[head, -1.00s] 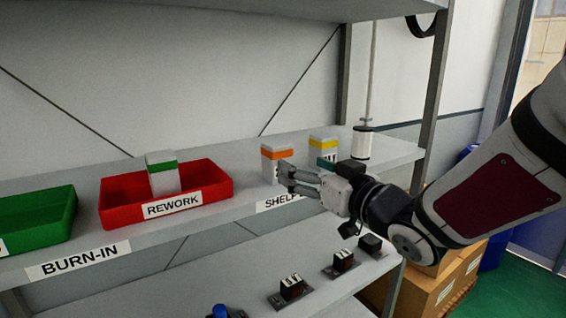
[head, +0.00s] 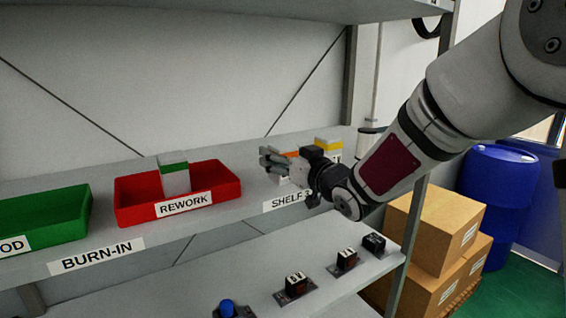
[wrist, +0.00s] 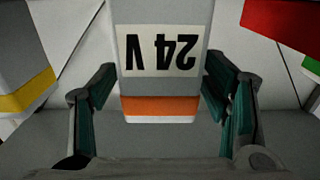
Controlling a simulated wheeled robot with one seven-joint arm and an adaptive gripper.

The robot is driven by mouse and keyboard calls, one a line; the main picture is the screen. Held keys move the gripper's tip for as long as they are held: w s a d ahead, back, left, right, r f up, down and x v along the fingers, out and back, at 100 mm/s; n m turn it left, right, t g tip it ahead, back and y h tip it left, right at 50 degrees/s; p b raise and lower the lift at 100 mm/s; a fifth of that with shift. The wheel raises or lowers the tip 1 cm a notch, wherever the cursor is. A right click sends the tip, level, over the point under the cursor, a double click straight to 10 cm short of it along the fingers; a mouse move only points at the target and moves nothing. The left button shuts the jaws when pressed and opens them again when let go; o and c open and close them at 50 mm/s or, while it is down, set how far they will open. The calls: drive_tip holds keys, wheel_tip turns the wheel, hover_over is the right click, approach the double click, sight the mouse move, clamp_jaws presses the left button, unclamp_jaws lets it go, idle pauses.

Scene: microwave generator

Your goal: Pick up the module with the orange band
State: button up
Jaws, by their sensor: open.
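The module with the orange band (wrist: 160,105) is a pale grey block with a "24 V" label, upside down in the wrist view. It lies between the two fingers of my gripper (wrist: 160,112), with a small gap on each side. In the head view my gripper (head: 272,161) is at the module on the shelf and hides much of it; a strip of its orange band (head: 291,154) shows. The fingers are open.
A module with a yellow band (head: 329,146) stands close to the right. The red REWORK bin (head: 138,205) holds a module with a green band (head: 174,175). A green bin (head: 45,217) is at the left. A lower shelf (head: 330,292) carries switches.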

drive_tip(key=shift+w, duration=0.1)
drive_tip(key=c, duration=1.4)
drive_tip(key=shift+r, duration=0.1)
drive_tip(key=shift+c, duration=0.2)
